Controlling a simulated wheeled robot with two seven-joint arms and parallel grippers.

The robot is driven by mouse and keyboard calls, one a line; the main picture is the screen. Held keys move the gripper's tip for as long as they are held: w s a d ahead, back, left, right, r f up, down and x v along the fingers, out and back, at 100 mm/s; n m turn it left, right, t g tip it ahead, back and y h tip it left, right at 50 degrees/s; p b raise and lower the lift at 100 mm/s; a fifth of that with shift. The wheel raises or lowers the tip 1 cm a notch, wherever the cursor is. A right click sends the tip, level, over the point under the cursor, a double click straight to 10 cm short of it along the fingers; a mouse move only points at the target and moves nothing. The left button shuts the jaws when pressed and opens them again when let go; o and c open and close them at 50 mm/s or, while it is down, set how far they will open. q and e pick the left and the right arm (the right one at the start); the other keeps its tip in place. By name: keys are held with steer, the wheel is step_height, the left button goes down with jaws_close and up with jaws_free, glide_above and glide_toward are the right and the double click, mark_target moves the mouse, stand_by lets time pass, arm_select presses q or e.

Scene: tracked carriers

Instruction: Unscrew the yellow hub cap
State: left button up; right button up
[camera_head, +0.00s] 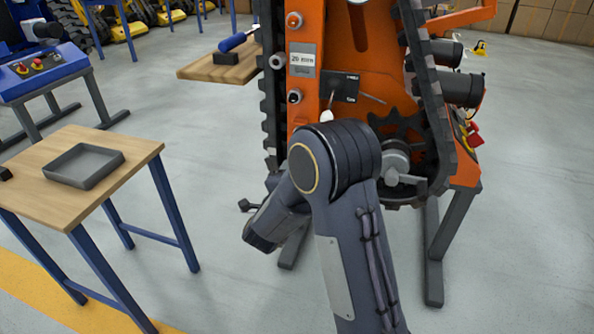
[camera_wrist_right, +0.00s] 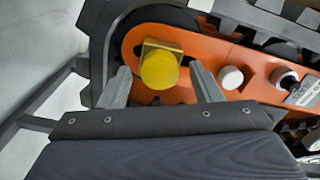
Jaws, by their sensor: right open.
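The yellow hub cap (camera_wrist_right: 160,70) sits on a squarish brass-coloured piece on the orange side plate (camera_wrist_right: 205,72) of the tracked carrier. My right gripper (camera_wrist_right: 161,80) is open, with one finger on each side of the cap in the right wrist view. Gaps show between the fingers and the cap, and whether they are level with it in depth I cannot tell. In the head view the orange carrier (camera_head: 360,75) stands upright, and my right arm blocks part of it. The cap and right gripper are not visible there. My left gripper is not in view.
A wooden table (camera_head: 125,172) with a grey tray (camera_head: 84,165) stands at left. A small wooden shelf (camera_head: 205,70) holds a blue-handled tool (camera_head: 238,40). A white round knob (camera_wrist_right: 231,77) is right of the cap. The carrier's dark track (camera_head: 433,100) borders the plate. Open floor lies at right.

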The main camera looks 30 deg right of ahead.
steer(key=m, duration=0.9)
steer(key=shift+m, duration=0.4)
steer(key=c, duration=0.8)
steer(key=shift+r+n+p, duration=0.15)
steer(key=shift+n+p, duration=0.35)
steer(key=shift+n, duration=0.4)
steer(key=shift+c, duration=0.3)
steer(key=n+p, duration=0.3)
steer(key=n, duration=0.5)
